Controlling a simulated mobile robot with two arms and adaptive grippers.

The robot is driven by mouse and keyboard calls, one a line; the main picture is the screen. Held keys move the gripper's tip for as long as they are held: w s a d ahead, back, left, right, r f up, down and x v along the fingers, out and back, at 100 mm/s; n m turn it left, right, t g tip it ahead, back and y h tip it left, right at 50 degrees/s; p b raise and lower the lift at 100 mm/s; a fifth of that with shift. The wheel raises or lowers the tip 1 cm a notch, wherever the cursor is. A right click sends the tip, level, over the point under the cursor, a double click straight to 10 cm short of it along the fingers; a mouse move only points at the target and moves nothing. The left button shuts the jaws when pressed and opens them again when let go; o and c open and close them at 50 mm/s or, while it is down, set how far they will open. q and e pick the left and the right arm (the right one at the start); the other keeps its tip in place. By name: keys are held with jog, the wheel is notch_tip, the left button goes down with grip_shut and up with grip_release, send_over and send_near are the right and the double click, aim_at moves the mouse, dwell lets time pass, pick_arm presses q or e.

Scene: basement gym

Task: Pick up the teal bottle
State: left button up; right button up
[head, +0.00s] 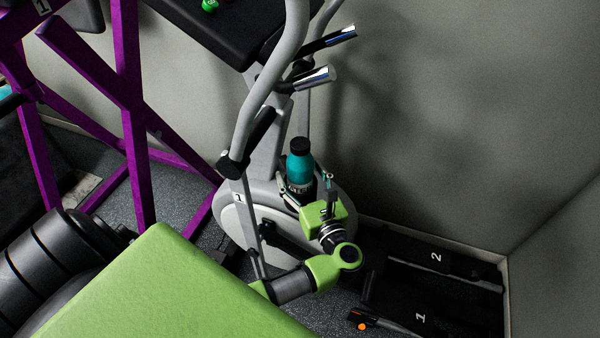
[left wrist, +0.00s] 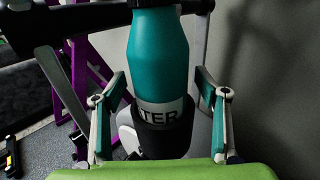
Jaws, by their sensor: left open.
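The teal bottle (head: 300,166), with a black cap and a white label band, stands upright in a dark holder on the grey exercise bike (head: 234,221). In the left wrist view the bottle (left wrist: 158,52) fills the middle, with "TER" readable on its band and its lower end inside the black holder (left wrist: 160,137). My left gripper (head: 308,187) is at the bottle's lower part. Its fingers (left wrist: 160,80) are open, one on each side of the bottle, with a visible gap to it. My right gripper is not in view.
The bike's handlebars (head: 270,82) and chrome-tipped levers (head: 315,78) rise above and beside the bottle. A purple frame (head: 130,110) stands at the left. Bare wall is at the right.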

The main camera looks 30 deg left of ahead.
pick_arm(q)
jog(key=shift+w+a, duration=0.15)
jog(key=c, duration=1.3)
jog(key=shift+o, duration=0.2)
jog(key=shift+r, duration=0.1)
